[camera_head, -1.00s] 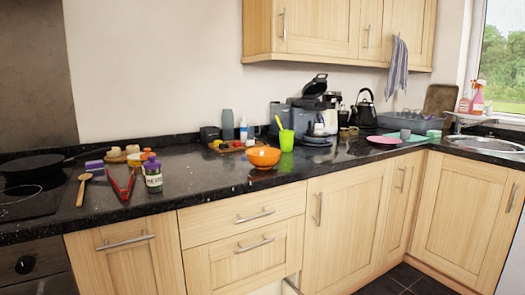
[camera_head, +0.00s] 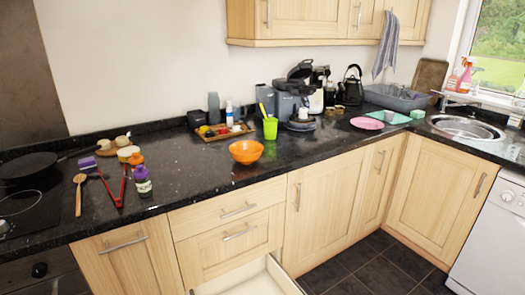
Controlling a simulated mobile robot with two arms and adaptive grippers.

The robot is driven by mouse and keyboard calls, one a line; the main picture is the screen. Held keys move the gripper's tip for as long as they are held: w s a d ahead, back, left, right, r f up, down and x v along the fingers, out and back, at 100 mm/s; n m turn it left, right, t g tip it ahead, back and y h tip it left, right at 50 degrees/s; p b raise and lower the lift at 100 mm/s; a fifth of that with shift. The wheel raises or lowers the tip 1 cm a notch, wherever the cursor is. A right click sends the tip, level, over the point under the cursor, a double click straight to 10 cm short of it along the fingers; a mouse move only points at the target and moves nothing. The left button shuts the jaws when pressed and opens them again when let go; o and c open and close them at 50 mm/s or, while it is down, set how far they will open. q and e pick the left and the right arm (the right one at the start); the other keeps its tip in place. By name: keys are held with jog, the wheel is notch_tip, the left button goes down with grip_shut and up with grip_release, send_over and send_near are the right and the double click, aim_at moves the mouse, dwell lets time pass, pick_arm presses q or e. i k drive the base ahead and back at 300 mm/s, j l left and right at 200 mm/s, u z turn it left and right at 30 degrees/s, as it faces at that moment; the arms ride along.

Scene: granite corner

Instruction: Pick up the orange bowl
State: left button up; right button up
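The orange bowl (camera_head: 246,151) stands upright on the black granite counter (camera_head: 330,150), close to its front edge. It is left of and in front of the green cup (camera_head: 270,128), with a small gap between them. Nothing covers the bowl. Neither my left nor my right gripper shows in the head view.
Tongs (camera_head: 123,188), a wooden spoon (camera_head: 79,194) and a jar (camera_head: 142,181) lie or stand left of the bowl. A tray of food (camera_head: 222,133) sits behind it. Below, a drawer (camera_head: 262,280) is open. The counter right of the bowl is clear.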

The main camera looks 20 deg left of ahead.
aim_at(244, 152)
jog(key=i+l+z, duration=0.65)
jog(key=i+l, duration=0.15)
jog(key=i+l+z, duration=0.2)
jog(key=i+z, duration=0.15)
jog(key=i, duration=0.15)
jog(key=i+u, duration=0.35)
jog(key=i+l+u, duration=0.15)
jog(key=i+u, duration=0.2)
jog(key=i, duration=0.15)
jog(key=i+l+u, duration=0.2)
jog(key=i+u, duration=0.15)
jog(key=i, duration=0.05)
